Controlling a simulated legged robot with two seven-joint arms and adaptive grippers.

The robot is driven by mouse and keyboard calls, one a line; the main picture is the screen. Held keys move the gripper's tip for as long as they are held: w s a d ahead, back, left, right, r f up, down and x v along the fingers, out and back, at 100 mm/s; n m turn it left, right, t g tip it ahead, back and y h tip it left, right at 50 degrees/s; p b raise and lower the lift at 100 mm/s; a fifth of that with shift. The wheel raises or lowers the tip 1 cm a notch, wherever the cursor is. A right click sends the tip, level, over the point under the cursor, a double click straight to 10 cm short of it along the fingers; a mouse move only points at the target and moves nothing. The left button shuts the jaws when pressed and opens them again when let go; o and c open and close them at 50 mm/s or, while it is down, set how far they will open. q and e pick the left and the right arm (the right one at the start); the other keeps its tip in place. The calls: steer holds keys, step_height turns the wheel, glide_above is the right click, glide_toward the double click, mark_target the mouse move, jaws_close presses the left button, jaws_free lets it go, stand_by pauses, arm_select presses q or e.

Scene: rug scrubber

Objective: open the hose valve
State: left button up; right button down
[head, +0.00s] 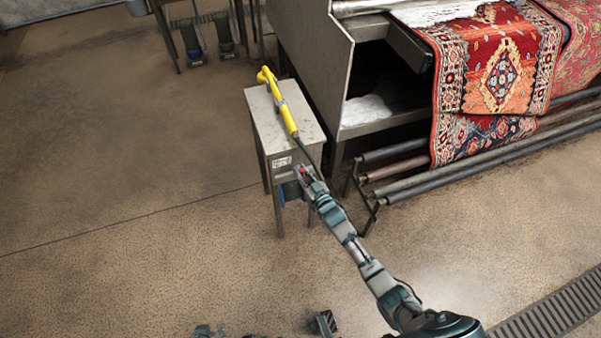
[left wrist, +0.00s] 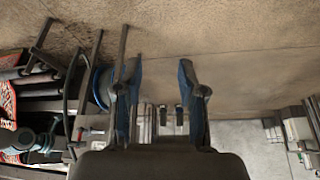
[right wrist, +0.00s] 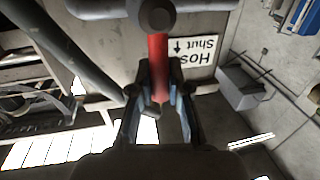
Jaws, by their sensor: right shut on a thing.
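The hose valve has a red lever (right wrist: 158,65), which hangs from a dark round pivot (right wrist: 152,15) in the right wrist view. My right gripper (right wrist: 160,88) is shut on this lever, with a finger on either side. A white label (right wrist: 198,52) beside it reads "Hose Shut" with an arrow, upside down in this view. In the head view a little red of the lever (head: 302,172) shows at the front of the metal stand (head: 277,135), partly hidden by my right gripper. My left gripper (left wrist: 160,85) is open and empty in the left wrist view.
A yellow spray wand (head: 280,104) lies on the stand. A large metal machine (head: 315,60) with rugs (head: 500,70) and rollers (head: 440,178) stands to the right. A drain grate (head: 550,315) is at lower right. Open floor (head: 120,190) lies to the left.

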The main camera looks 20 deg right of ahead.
steer(key=shift+d+m, duration=0.5)
arm_select(q)
steer(key=w+d+r+t+h+b, duration=0.1)
steer(key=w+d+r+t+b, duration=0.1)
steer(key=w+d+r+t, duration=0.3)
steer(key=w+r+t+h+b, duration=0.1)
steer(key=w+t+b, duration=0.2)
steer(key=w, duration=0.3)
step_height(320, 180, up, 11)
steer(key=w+d+t+h+b, duration=0.1)
steer(key=t+h+b, duration=0.1)
steer(key=t, duration=0.6)
steer(key=shift+w+d+f+t+b, duration=0.15)
steer(key=shift+w+d+t+b, duration=0.2)
steer(key=shift+b, duration=0.5)
arm_select(e)
steer(key=d+f+m+t+h, duration=0.1)
steer(key=d+f+m, duration=0.1)
steer(key=m, duration=0.7)
steer(key=d+f+m+t+h, duration=0.1)
steer(key=d+f+m+h, duration=0.1)
steer(key=m, duration=0.8)
steer(key=shift+d+f+t, duration=0.3)
steer(key=shift+d+f, duration=0.2)
steer(key=shift+f, duration=0.5)
steer(key=shift+w, duration=0.1)
